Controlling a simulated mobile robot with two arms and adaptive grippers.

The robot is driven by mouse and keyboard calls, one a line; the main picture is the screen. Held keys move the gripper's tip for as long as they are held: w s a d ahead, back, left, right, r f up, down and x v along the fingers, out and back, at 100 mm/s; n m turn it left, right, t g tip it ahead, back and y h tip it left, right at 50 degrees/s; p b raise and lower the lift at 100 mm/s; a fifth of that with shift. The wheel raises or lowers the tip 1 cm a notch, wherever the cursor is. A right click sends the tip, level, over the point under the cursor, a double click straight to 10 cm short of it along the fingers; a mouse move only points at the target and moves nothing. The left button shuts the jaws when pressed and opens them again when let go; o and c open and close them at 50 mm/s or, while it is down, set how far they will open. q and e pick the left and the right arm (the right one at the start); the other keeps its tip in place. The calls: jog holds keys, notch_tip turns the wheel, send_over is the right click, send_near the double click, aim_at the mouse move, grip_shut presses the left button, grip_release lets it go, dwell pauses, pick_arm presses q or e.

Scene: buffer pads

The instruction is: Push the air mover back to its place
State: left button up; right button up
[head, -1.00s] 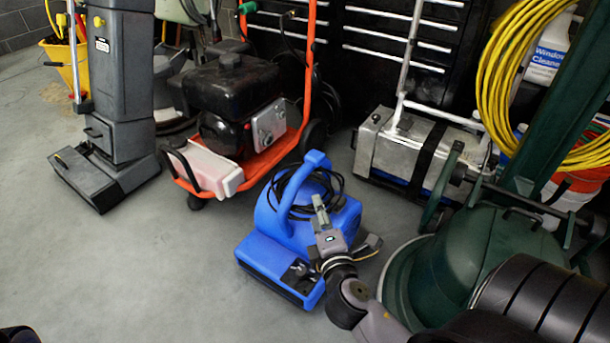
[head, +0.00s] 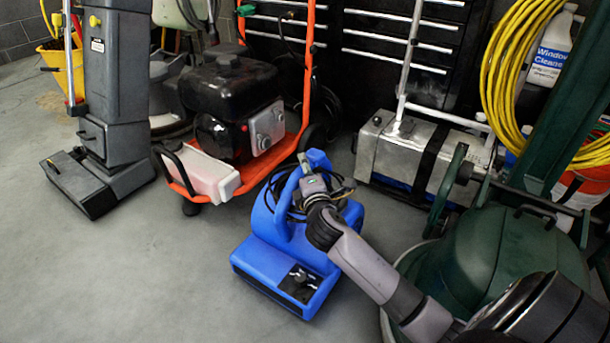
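The blue air mover (head: 262,262) stands upright on the grey floor in the middle of the head view, with a black cable coiled around its handle. A dark control panel with a knob (head: 298,284) shows on its front right. My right arm reaches in from the lower right, across the air mover's right side. My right gripper (head: 308,172) is at the top of the air mover's handle and overlaps it in the picture. Its fingers are small and partly hidden against the handle, so whether they are closed around it is unclear. My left gripper is not visible.
An orange-framed machine with a black engine (head: 232,105) stands behind left. A grey upright floor machine (head: 118,85) is farther left. A metal box machine (head: 393,148) stands behind right, and a green machine (head: 480,255) is close on the right. The floor at left and front is open.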

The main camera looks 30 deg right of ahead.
jog(key=shift+w, duration=0.2)
grip_shut()
dwell(0.6)
